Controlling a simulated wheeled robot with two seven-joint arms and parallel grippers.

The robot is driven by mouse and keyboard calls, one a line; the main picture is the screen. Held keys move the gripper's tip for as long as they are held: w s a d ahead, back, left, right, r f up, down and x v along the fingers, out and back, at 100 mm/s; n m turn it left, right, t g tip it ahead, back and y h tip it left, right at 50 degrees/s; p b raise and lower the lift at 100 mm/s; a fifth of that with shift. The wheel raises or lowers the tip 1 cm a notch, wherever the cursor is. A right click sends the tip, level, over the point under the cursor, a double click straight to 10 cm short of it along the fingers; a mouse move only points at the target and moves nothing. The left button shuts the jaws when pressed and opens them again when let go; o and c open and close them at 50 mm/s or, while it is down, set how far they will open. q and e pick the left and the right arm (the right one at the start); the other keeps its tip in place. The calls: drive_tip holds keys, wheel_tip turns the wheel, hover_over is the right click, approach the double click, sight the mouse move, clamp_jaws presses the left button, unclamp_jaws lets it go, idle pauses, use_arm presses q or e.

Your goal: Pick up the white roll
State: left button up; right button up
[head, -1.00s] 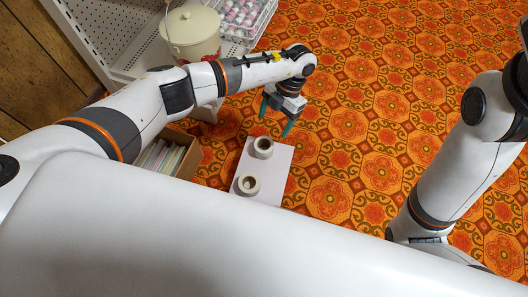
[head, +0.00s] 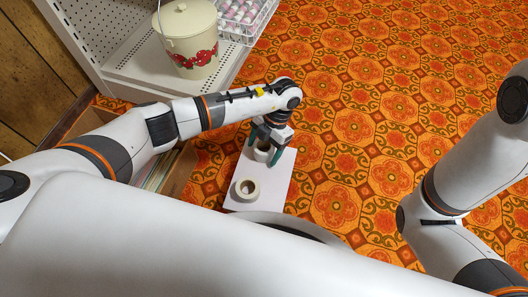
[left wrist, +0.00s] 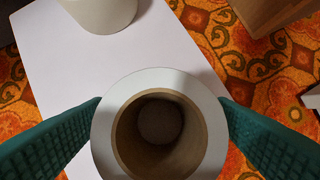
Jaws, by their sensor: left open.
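Two white rolls stand upright on a white board (head: 282,183) on the floor. The far roll (head: 263,155) is between the fingers of my open left gripper (head: 264,150) in the head view. In the left wrist view this roll (left wrist: 104,135) shows from above, with a brown core and open hole, one green finger on each side. It stands on the board; whether the fingers touch it I cannot tell. The other white roll (head: 248,198) stands nearer to me on the board; it also shows at the top of the left wrist view (left wrist: 100,14). My right gripper is out of view.
A box of coloured, upright flat items (head: 160,165) is left of the board, partly behind my left arm. A cream lidded bucket with red flowers (head: 188,40) and a wire basket (head: 243,22) stand on a white shelf (head: 140,70). Patterned floor (head: 370,130) to the right is clear.

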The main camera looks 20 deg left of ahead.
use_arm(q)
drive_tip(key=shift+r, duration=0.1)
drive_tip(key=shift+c, duration=0.5)
drive_tip(key=c, duration=1)
drive_tip(key=shift+r, duration=0.1)
